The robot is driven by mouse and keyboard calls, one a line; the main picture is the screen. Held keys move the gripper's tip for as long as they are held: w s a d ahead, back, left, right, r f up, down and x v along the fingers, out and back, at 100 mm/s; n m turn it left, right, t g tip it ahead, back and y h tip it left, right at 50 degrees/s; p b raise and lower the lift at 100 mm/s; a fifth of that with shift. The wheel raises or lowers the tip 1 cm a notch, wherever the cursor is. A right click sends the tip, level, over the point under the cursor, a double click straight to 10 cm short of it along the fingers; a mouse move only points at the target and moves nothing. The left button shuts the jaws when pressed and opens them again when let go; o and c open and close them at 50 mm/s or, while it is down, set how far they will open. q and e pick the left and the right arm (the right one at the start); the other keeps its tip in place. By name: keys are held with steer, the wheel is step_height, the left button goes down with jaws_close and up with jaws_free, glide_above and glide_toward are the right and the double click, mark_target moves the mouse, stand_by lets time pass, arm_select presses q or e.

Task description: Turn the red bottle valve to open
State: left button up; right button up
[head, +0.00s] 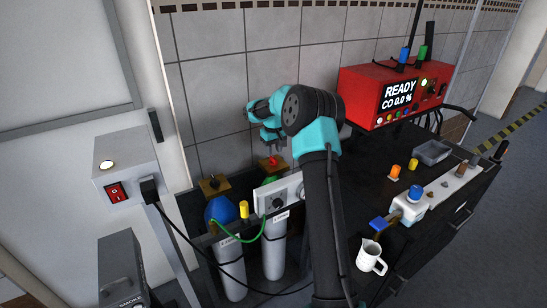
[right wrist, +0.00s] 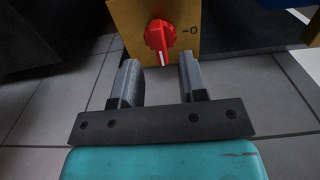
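The red valve knob (right wrist: 159,39) sits on a brass-coloured plate (right wrist: 200,14) in the right wrist view. Its white line points down in the picture, toward my gripper, and a "0" mark is on the plate to its right. In the head view the knob (head: 270,161) shows small, just below my right gripper (head: 271,147). My right gripper also shows in the right wrist view (right wrist: 160,75), with its fingers apart and nothing between them. The knob lies just beyond the fingertips, apart from them. My left gripper is not in view.
A second brass plate (head: 213,184) with a dark knob is to the left. Grey cylinders, one with a blue top (head: 222,209), stand in front. A tiled wall (head: 215,100) is behind. A red READY box (head: 395,92) and a white jug (head: 370,256) are to the right.

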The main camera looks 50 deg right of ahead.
mark_target(273, 157)
steer(key=shift+f, duration=1.9)
steer(key=shift+c, duration=0.3)
jaws_close()
